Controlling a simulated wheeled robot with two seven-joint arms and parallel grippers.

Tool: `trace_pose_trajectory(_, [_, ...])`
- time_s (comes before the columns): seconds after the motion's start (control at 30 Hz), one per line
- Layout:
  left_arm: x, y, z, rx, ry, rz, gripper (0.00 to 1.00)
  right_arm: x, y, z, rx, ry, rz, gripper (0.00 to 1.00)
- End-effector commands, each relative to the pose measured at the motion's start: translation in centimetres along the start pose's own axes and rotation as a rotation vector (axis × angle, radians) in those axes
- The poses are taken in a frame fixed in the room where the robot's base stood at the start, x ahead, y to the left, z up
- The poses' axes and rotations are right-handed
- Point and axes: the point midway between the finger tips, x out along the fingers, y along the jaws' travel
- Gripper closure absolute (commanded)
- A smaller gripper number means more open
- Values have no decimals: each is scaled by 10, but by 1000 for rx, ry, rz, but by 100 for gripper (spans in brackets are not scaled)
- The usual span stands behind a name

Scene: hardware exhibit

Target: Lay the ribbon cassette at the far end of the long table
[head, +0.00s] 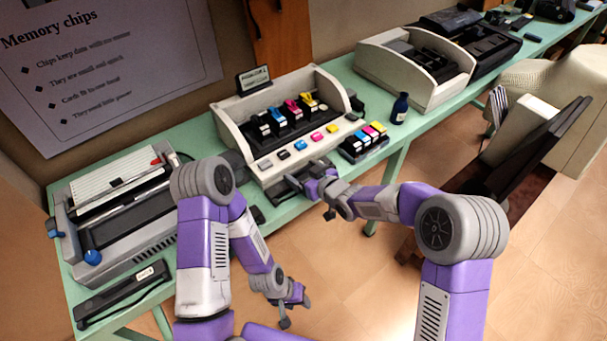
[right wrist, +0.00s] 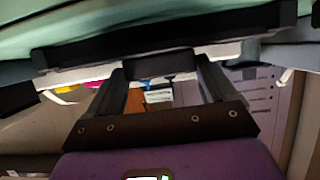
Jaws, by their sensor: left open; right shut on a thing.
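My right gripper (head: 303,183) is at the table's front edge, before the printer with coloured ink cartridges. It is shut on a long black bar, which I take to be the ribbon cassette (right wrist: 165,40). In the right wrist view the bar lies across the fingertips, its middle block between the fingers; in the head view the gripper largely hides it. I cannot tell whether it touches the table. My left gripper (head: 294,309) is open and empty, low over the floor. The long green table (head: 408,137) runs from the lower left to its far end at the upper right.
A dot-matrix printer (head: 150,237) and a flat black bar (head: 122,294) are at the near left. The ink printer (head: 335,88), a cartridge tray (head: 364,146), a dark bottle (head: 399,108) and an opened printer (head: 400,75) follow. A bare stretch (head: 545,30) shows near the far end.

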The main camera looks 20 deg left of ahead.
Motion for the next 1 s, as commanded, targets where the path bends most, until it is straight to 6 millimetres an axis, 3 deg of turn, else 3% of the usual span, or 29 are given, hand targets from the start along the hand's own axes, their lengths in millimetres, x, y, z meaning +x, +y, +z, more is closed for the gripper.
trace_pose_trajectory(0.3, [5, -2, 0, 0, 0, 0, 53, 1, 0, 3, 0, 2, 1, 48])
trace_pose_trajectory(0.33, [4, -1, 0, 0, 0, 0, 53, 1, 0, 2, 0, 1, 1, 11])
trace_pose_trajectory(0.4, [3, -1, 0, 0, 0, 0, 53, 1, 0, 2, 0, 1, 1, 0])
trace_pose_trajectory(0.77, [-3, 1, 0, 0, 0, 0, 53, -2, 0, -4, -1, 1, 0, 0])
trace_pose_trajectory(1.0, [-10, 4, 0, 0, 0, 0, 53, -45, 2, -4, 1, 2, 3, 0])
